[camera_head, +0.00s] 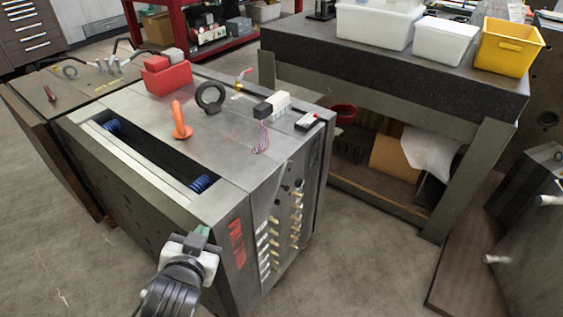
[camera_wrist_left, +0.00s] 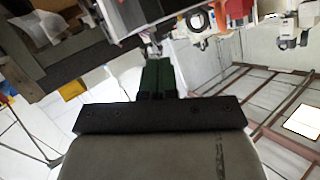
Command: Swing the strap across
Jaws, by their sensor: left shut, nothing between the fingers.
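The large grey steel mould base (camera_head: 222,165) stands left of centre in the head view. Its near side carries a row of brass fittings and a red marked patch (camera_head: 237,243). I cannot make out for certain which part is the strap. My right gripper is not in view.
On the mould base lie a red block (camera_head: 167,77), an orange eye bolt (camera_head: 180,122), a black ring (camera_head: 210,97) and a small wired box (camera_head: 272,105). A dark bench (camera_head: 400,65) with white and yellow bins stands behind right. Open floor (camera_head: 370,265) lies to the right.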

